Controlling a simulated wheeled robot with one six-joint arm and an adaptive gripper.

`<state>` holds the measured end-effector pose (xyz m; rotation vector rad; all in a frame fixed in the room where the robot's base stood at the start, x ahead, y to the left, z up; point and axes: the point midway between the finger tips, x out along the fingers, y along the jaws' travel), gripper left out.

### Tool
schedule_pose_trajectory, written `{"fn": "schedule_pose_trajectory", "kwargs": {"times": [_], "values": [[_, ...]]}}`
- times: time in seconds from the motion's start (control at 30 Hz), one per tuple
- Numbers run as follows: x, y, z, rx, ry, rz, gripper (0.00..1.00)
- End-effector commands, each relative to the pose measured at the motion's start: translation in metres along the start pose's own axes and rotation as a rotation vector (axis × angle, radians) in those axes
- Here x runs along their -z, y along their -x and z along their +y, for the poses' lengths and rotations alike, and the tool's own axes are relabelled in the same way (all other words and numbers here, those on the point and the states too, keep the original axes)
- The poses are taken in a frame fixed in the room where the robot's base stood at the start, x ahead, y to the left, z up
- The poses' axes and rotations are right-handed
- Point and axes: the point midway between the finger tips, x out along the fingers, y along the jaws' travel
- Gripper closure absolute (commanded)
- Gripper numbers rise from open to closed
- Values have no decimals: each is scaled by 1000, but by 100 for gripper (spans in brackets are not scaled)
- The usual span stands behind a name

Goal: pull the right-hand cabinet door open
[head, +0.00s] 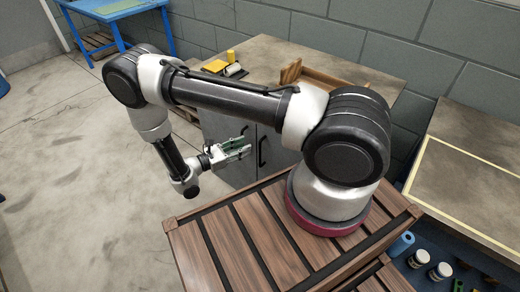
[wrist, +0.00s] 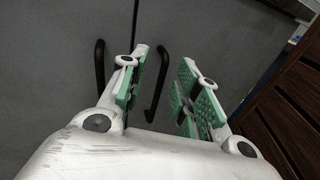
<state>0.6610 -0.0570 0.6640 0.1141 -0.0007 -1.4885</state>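The grey cabinet's right-hand door (wrist: 215,35) fills the middle and right of the wrist view, right of a dark vertical seam. Its black bar handle (wrist: 157,85) appears between my gripper's fingers, closer to the left finger. My gripper (wrist: 164,60) is open, with green pads on both sides and a gap around the handle; contact is not visible. The left-hand door (wrist: 50,60) has a matching black handle (wrist: 99,65), outside the left finger. In the head view, my gripper (head: 249,147) is in front of the cabinet, near the right-hand door (head: 279,155) and its handle (head: 262,150). Both doors look shut.
The cabinet's top (head: 270,50) carries a wooden tray (head: 325,82) and yellow items (head: 215,66). A blue table (head: 110,10) stands at the back left. A framed bench (head: 465,185) is on the right. The concrete floor (head: 70,160) on the left is clear.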

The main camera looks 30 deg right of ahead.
Motion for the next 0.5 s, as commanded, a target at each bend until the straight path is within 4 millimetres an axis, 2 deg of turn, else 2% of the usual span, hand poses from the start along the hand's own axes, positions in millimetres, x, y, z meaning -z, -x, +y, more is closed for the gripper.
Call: {"fn": "schedule_pose_trajectory", "kwargs": {"times": [0.03,0.1,0.2,0.33,0.5], "values": [[16,-2,-8,-35,29,-23,68],[31,-3,-14,-74,56,-45,68],[42,-6,-20,-103,77,-62,68],[45,-18,-21,-112,85,-68,68],[43,-48,-17,-108,84,-67,68]]}}
